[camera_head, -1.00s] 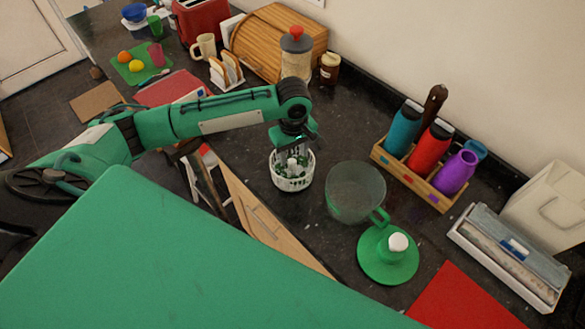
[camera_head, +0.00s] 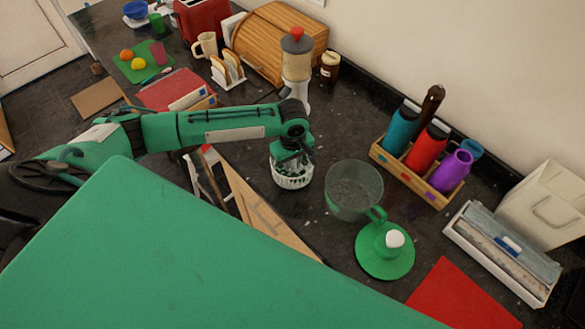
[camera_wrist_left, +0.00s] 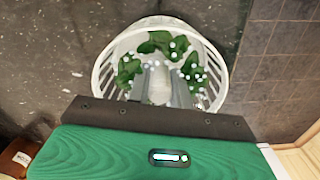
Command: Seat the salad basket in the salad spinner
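The salad basket (camera_head: 291,180), white and slatted with green leaves inside, stands upright on the dark counter. My left gripper (camera_head: 290,161) points down into it from above. In the left wrist view my left gripper's two grey fingers (camera_wrist_left: 159,84) stand on either side of a pale centre post inside the basket (camera_wrist_left: 103,62). I cannot tell whether they press on the post. The clear spinner bowl (camera_head: 352,180) stands just right of the basket, and looks empty. The green lid (camera_head: 385,262) with a white knob lies in front of the bowl. My right gripper is out of view.
A wooden crate of bottles (camera_head: 412,181) stands right of the bowl, with a white box of rolls (camera_head: 505,250) beyond. A grinder with a red top (camera_head: 296,65) and a bread box (camera_head: 272,40) stand behind. The counter edge is close in front of the basket.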

